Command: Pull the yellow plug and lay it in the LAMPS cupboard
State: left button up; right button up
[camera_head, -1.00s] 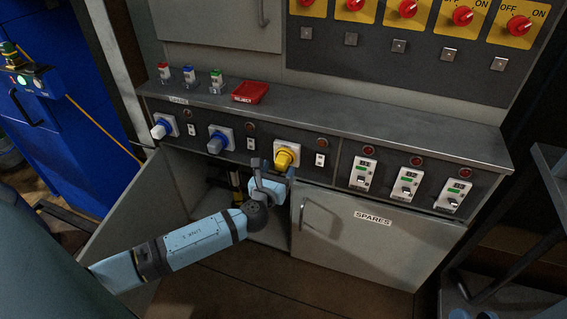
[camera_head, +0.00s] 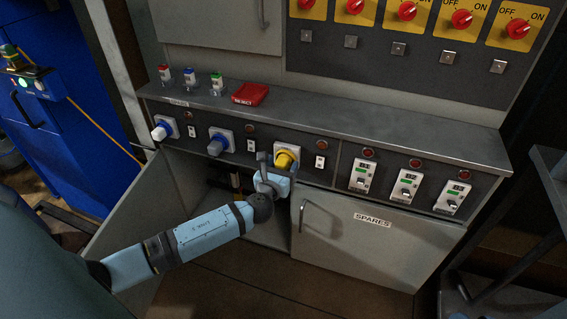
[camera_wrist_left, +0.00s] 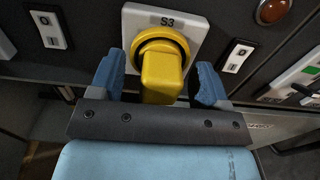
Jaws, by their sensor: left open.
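The yellow plug (camera_head: 284,159) sits in the S3 socket on the panel front. In the left wrist view the yellow plug (camera_wrist_left: 163,72) points out from its grey socket plate (camera_wrist_left: 139,22). My left gripper (camera_head: 277,164) is at the plug. In the left wrist view its blue fingers (camera_wrist_left: 158,82) stand open on either side of the plug, with gaps on both sides. The cupboard below left (camera_head: 225,213) stands open, its door (camera_head: 122,205) swung out to the left; no LAMPS label is readable. My right gripper is not in view.
The closed SPARES cupboard (camera_head: 372,238) is right of the open one. A white plug (camera_head: 163,128) and a blue-grey plug (camera_head: 219,142) sit further left on the panel. A red tray (camera_head: 251,95) and several small coloured items stand on the ledge above.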

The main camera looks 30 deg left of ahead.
pick_arm(q)
jog(key=shift+p, duration=0.35)
dwell(0.6)
grip_shut()
jog(key=shift+p+v, duration=0.85)
jog(key=shift+v, duration=2.1)
